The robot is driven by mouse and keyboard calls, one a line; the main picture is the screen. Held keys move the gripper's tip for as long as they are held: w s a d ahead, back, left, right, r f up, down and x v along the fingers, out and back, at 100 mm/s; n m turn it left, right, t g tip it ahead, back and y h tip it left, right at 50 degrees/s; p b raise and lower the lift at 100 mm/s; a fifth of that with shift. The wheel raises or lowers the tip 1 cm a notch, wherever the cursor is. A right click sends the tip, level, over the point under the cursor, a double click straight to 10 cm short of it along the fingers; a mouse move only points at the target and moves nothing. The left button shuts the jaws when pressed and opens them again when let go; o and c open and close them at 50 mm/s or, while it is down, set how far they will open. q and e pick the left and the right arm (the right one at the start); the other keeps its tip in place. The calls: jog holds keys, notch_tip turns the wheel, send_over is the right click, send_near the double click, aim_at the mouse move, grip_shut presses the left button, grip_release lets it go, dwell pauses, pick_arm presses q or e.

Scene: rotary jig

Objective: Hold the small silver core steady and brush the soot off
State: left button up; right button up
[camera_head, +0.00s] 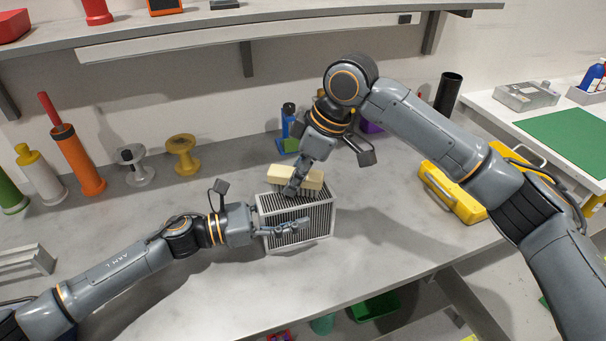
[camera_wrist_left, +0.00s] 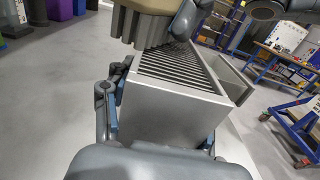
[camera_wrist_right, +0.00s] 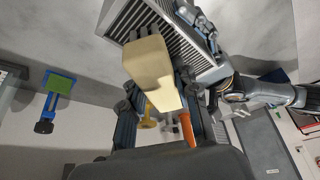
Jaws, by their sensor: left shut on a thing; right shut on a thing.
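The small silver core (camera_head: 318,226) is a boxy metal block with dark slots between its fins, standing on the grey bench. My left gripper (camera_head: 280,228) is shut on its near left end. In the left wrist view its fingers lie on both sides of the core (camera_wrist_left: 165,108). My right gripper (camera_head: 293,188) is shut on a brush with a pale block (camera_head: 308,180) and dark bristles. The brush is over the core's top, bristles down; whether they touch is hard to tell. It also shows in the right wrist view (camera_wrist_right: 150,72). Soot cannot be told from the dark slots.
Orange (camera_head: 78,160) and white (camera_head: 40,176) cylinders and silver (camera_head: 137,166) and yellow (camera_head: 183,154) spools stand at the back left. A blue and green item (camera_head: 289,132) stands behind the core. A yellow case (camera_head: 452,192) lies at right. The bench front is clear.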

aim_at(280, 205)
jog(key=s, duration=0.1)
jog(key=s+d, duration=0.1)
jog(key=s, duration=0.1)
jog(key=shift+s+f, duration=0.1)
jog(key=shift+s+a, duration=0.3)
jog(key=shift+a, duration=0.3)
jog(key=shift+w+a, duration=0.3)
jog(key=shift+w, duration=0.6)
jog(key=shift+w+a, duration=0.25)
jog(key=shift+w, duration=0.65)
jog(key=shift+w+a, duration=0.15)
jog(key=shift+a, duration=0.45)
jog(key=shift+s+a, duration=0.1)
jog(key=shift+s, duration=0.25)
jog(key=shift+s+d, duration=0.3)
jog(key=shift+s, duration=0.6)
jog(key=shift+s+d, duration=0.25)
jog(key=shift+s, duration=0.65)
notch_tip(280, 205, up, 8)
jog(key=shift+w, duration=0.1)
